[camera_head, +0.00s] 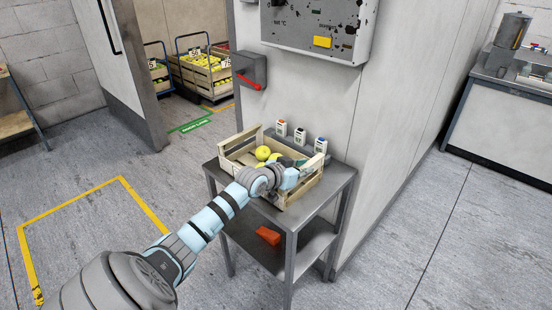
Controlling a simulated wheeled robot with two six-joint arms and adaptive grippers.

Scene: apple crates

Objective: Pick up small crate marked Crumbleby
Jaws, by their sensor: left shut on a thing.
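A small wooden crate (238,146) with yellow-green apples (263,153) stands on a grey metal table (343,178). No name can be read on it from here. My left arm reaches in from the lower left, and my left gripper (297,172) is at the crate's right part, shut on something. The wrist covers much of the near side, so the exact hold is hidden; it looks to be on the crate or a thing in it. My right gripper is not in view.
Several small white bottles (300,135) stand behind the crate. An orange-red object (268,235) lies on the lower shelf. A wall with a control box (318,28) and a red lever (247,81) rises behind. Larger apple crates (200,75) stand through the doorway. Floor at right is clear.

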